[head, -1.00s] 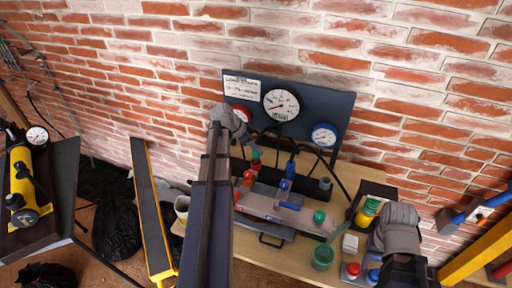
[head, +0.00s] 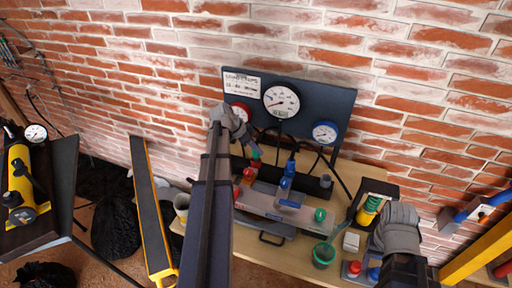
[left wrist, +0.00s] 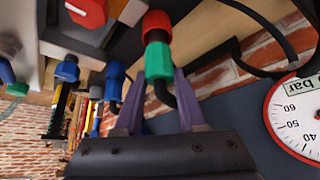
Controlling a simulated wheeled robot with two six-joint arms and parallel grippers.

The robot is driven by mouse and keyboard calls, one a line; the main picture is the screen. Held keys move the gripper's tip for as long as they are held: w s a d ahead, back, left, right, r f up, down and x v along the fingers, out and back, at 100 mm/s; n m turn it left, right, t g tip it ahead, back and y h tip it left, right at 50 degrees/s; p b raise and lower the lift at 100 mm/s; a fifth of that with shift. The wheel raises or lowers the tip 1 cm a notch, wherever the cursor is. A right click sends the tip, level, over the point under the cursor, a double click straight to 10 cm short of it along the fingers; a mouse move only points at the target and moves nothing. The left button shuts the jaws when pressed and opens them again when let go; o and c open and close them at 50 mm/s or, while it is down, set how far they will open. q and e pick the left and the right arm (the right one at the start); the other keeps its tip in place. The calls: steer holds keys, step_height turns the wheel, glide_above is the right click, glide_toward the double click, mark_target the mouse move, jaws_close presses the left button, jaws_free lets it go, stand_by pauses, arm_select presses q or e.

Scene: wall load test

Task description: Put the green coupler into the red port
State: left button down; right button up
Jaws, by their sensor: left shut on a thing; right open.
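The green coupler (left wrist: 158,62) is at the end of a dark hose. In the left wrist view it sits end-on against the red port (left wrist: 156,26), in line with it and touching; how deep it goes I cannot tell. My left gripper (left wrist: 160,76) is shut around the coupler's hose end, with one purple finger on each side. In the head view the green coupler (head: 256,154) is small below my left gripper (head: 246,140), just above the red port (head: 249,172). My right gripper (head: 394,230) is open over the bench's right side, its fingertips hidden.
A gauge board (head: 335,104) stands behind the bench (head: 300,262). Blue fittings (head: 287,181) and black hoses lie close to the right of the coupler.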

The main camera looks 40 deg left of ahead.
arm_select(q)
steer(key=shift+f, duration=0.25)
stand_by(0.4)
steer(key=shift+f+b, duration=0.5)
steer(key=shift+b, duration=0.15)
steer(key=shift+f, duration=0.15)
stand_by(0.3)
jaws_free()
stand_by(0.6)
step_height(320, 180, up, 8)
steer(key=p, duration=0.8)
stand_by(0.4)
